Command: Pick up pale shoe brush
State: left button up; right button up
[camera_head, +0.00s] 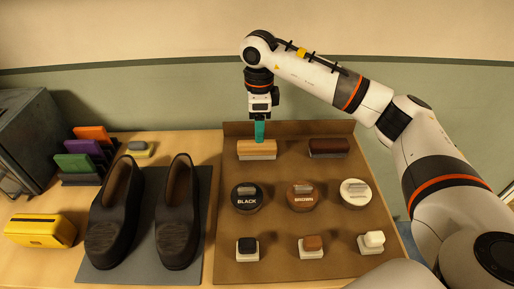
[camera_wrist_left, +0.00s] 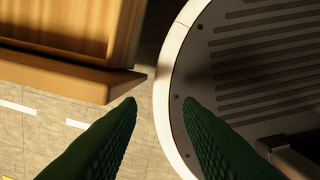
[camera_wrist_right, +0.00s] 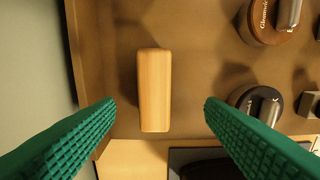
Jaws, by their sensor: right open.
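The pale shoe brush (camera_head: 257,149) has a light wood back and lies at the far left of the brown tray (camera_head: 228,235). In the right wrist view the brush (camera_wrist_right: 154,90) lies between the two green fingers, apart from both. My right gripper (camera_head: 260,131) points down just above the brush, and its fingers (camera_wrist_right: 160,103) are open and empty. My left gripper (camera_wrist_left: 160,100) shows only in the left wrist view, with its two green fingers apart and nothing between them, away from the tray.
A dark brown brush (camera_head: 328,147) lies right of the pale one. Tins, including a black tin (camera_head: 247,197), and several small daubers sit nearer on the tray. Black shoes (camera_head: 177,215) stand on a grey mat (camera_head: 207,200) to the left. A green wall is close behind.

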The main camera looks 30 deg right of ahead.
aim_at(257, 150)
jog(key=shift+w+f, duration=0.15)
jog(key=shift+f, duration=0.6)
jog(key=f, duration=0.1)
jog(key=f+p, duration=0.1)
jog(key=f, duration=0.2)
jog(key=shift+w+f+p, duration=0.15)
jog(key=shift+w+p, duration=0.1)
jog(key=shift+p, duration=0.1)
jog(key=shift+f, duration=0.35)
pick_arm(q)
jog(key=shift+w+r, duration=0.65)
jog(key=shift+r, duration=0.3)
pick_arm(e)
jog(key=shift+c, duration=0.4)
